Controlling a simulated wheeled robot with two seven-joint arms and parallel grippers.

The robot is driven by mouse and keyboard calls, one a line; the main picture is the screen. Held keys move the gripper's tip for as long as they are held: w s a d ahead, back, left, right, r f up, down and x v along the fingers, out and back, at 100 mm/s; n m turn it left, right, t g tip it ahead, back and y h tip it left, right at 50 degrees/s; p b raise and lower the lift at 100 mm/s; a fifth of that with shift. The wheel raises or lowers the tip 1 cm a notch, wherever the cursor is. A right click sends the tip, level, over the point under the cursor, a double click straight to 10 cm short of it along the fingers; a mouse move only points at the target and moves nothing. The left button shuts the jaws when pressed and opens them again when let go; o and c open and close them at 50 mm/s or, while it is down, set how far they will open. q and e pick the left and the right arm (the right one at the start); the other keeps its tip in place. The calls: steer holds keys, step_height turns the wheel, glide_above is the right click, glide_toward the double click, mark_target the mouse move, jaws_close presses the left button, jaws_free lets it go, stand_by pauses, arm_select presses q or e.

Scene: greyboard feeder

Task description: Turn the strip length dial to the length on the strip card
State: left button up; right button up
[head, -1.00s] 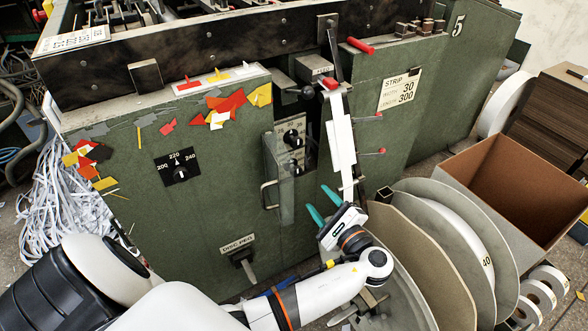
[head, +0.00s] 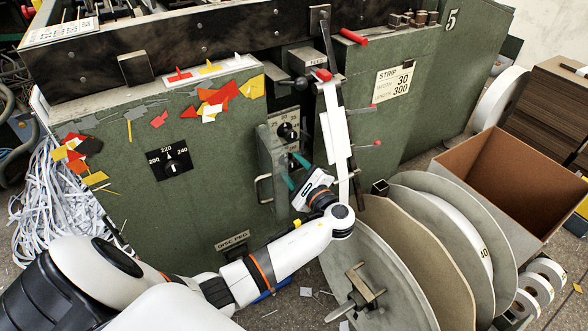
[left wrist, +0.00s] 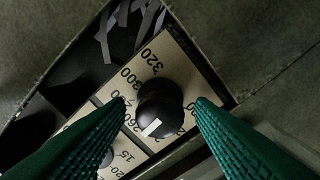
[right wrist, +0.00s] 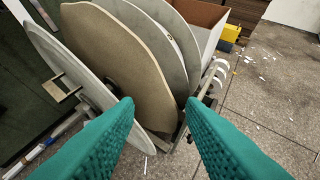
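The strip card (head: 394,84) on the green cabinet reads width 30, length 300. The dial with numbers from about 260 to 320, a black knob (left wrist: 160,108), fills the middle of the left wrist view. Its white mark points to the lower left, away from the 300 label. My left gripper (head: 294,168) is open at the control panel, one finger on each side of this knob; I cannot tell whether they touch it. Another dial (head: 287,131) sits higher on the panel. My right gripper (right wrist: 160,108) is open and empty, and shows only in its wrist view.
Large reel discs (head: 425,235) and a cardboard box (head: 510,165) are at the right. A separate 200–240 dial (head: 170,163) is on the cabinet's left.

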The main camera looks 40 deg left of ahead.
arm_select(q)
steer(key=c, duration=1)
steer(key=shift+o, duration=0.2)
steer(key=m+p, duration=0.1)
steer(key=p, duration=0.1)
steer(key=shift+p, duration=0.35)
arm_select(e)
steer(key=s+d+f+g+h, duration=0.1)
steer(key=s+d+f+g, duration=0.2)
steer(key=s+g, duration=0.3)
steer(key=s+f, duration=0.1)
steer(key=s, duration=0.3)
steer(key=shift+d+g+h, duration=0.2)
steer(key=shift+g+h, duration=0.2)
steer(key=shift+s+f, duration=0.1)
arm_select(q)
steer(key=o, duration=1)
steer(key=p+v, duration=0.2)
steer(key=v, duration=1)
arm_select(e)
steer(key=shift+r, duration=0.95)
